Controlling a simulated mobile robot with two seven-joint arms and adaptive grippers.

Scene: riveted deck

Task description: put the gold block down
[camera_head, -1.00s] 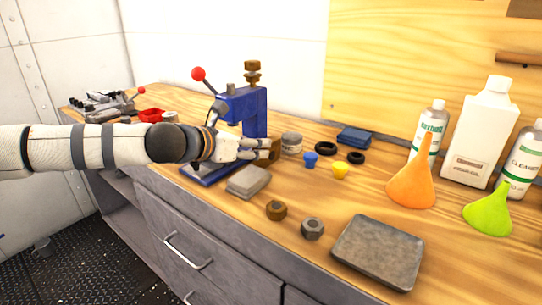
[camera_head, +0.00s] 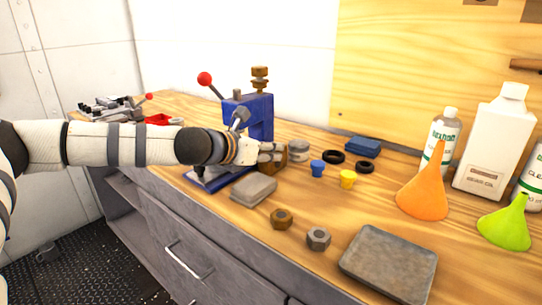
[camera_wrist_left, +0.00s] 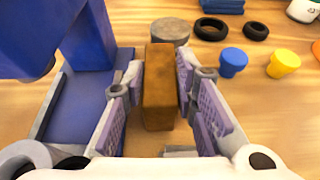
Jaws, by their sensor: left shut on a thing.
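The gold block (camera_wrist_left: 159,88) is a brownish-gold bar between the two finger pads of my left gripper (camera_wrist_left: 160,95) in the left wrist view. The left gripper is shut on it. In the head view the left gripper (camera_head: 270,152) reaches in from the left, beside the blue press, and the gold block (camera_head: 279,150) shows partly at its fingertips. I cannot tell whether the block touches the bench. My right gripper is not in view.
The blue press (camera_head: 256,115) stands behind the gripper. A grey box (camera_head: 253,190), two nuts (camera_head: 281,219) and a grey tray (camera_head: 389,263) lie in front. Blue (camera_head: 317,168) and yellow (camera_head: 347,178) plugs, black rings and a grey tin (camera_head: 298,151) are to the right, then funnels and bottles.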

